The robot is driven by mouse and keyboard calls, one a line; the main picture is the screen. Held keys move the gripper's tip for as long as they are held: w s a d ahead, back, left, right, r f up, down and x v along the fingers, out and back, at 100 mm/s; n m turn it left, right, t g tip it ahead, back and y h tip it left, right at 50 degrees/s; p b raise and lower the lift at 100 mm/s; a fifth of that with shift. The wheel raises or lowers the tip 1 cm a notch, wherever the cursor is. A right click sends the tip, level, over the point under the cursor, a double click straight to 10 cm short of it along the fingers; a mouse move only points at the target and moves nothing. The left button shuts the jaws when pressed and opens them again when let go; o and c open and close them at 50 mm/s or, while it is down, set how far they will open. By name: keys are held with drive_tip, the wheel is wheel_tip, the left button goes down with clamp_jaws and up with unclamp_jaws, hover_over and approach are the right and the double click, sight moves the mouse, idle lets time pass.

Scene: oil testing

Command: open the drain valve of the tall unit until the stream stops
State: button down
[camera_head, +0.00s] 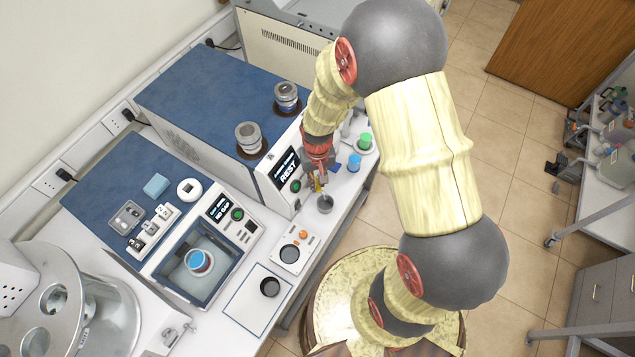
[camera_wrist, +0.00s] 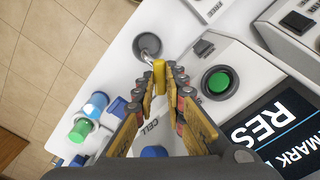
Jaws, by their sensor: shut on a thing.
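The tall unit (camera_head: 220,90) is a white box with a blue top and a front display (camera_head: 288,167) reading REST. Its display also shows in the wrist view (camera_wrist: 270,125), beside a green button (camera_wrist: 217,82). The small yellow valve handle (camera_wrist: 159,73) is between my fingertips. My gripper (camera_wrist: 163,82) is shut on it, low at the unit's front in the head view (camera_head: 317,182). A grey metal cup (camera_head: 324,203) stands just beyond the handle, also in the wrist view (camera_wrist: 147,45). A pale spout or stream lies between handle and cup; I cannot tell whether liquid runs.
Blue-capped (camera_head: 354,162) and green-capped (camera_head: 365,141) containers stand close to my gripper on the bench. A lower blue unit (camera_head: 130,200) and a small panel (camera_head: 291,250) are to the left.

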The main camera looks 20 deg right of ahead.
drive_tip(key=n+b, duration=0.1)
drive_tip(key=n, duration=0.3)
drive_tip(key=shift+w+n, duration=0.1)
drive_tip(key=shift+n, duration=0.2)
drive_tip(key=n+b, duration=0.1)
drive_tip(key=n, duration=0.3)
drive_tip(key=shift+r+n, duration=0.1)
drive_tip(key=shift+n, duration=0.2)
drive_tip(key=c, duration=1.9)
unclamp_jaws()
drive_tip(key=shift+o, duration=0.3)
wheel_tip(320, 180, up, 12)
